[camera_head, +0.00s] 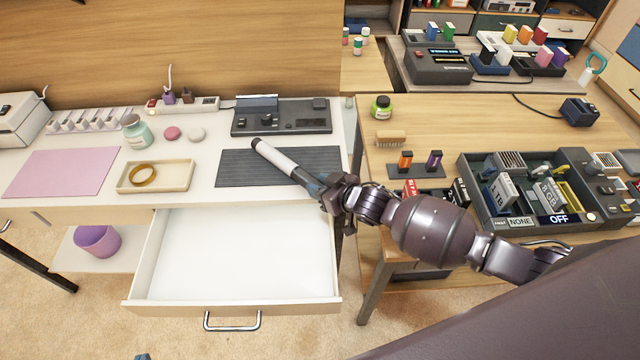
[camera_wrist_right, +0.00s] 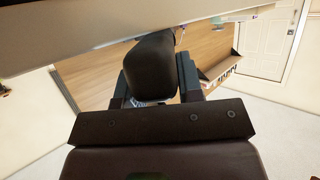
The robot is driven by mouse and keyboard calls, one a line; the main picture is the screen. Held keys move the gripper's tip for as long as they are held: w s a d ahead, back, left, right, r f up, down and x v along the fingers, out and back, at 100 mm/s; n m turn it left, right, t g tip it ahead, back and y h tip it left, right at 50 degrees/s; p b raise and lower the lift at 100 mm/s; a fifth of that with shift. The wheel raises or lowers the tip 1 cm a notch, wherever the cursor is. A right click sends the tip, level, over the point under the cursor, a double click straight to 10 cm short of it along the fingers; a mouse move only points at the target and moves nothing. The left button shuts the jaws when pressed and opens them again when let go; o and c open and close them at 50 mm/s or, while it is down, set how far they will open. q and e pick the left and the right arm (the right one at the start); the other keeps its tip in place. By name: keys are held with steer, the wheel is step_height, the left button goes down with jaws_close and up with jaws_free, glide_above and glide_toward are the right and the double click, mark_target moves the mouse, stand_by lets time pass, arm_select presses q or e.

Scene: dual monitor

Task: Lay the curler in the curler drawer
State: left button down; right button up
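The curler (camera_head: 282,160) has a pale barrel with a dark tip and a dark handle. My right gripper (camera_head: 328,190) is shut on its handle, at the desk's front edge. The barrel points up and left across the dark ribbed mat (camera_head: 235,172); whether it touches the mat I cannot tell. In the right wrist view the black handle (camera_wrist_right: 152,72) sits between the two fingers. The open drawer (camera_head: 240,260) is white and empty, below and left of the right gripper. A small dark piece at the bottom edge of the head view may be my left gripper; its fingers cannot be made out.
A black control box (camera_head: 283,116) stands behind the mat. A cream tray (camera_head: 180,178) with a ring lies left of it. The drawer's metal handle (camera_head: 232,325) faces front. A wooden table (camera_head: 410,145) with a dark organizer (camera_head: 475,205) stands to the right.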

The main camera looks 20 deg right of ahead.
steer(key=o, duration=0.4)
steer(key=shift+o, duration=0.2)
steer(key=shift+f+b, duration=0.15)
steer(key=shift+b, duration=0.15)
arm_select(q)
steer(key=shift+s+a+r+p, duration=0.1)
steer(key=shift+s+r+p, duration=0.25)
steer(key=shift+p, duration=0.7)
arm_select(e)
steer(key=v, duration=1.2)
steer(key=shift+r, duration=0.35)
arm_select(q)
steer(key=shift+w, duration=0.1)
arm_select(e)
steer(key=shift+w, duration=0.1)
arm_select(q)
steer(key=shift+w+r, duration=0.2)
steer(key=shift+w, duration=0.05)
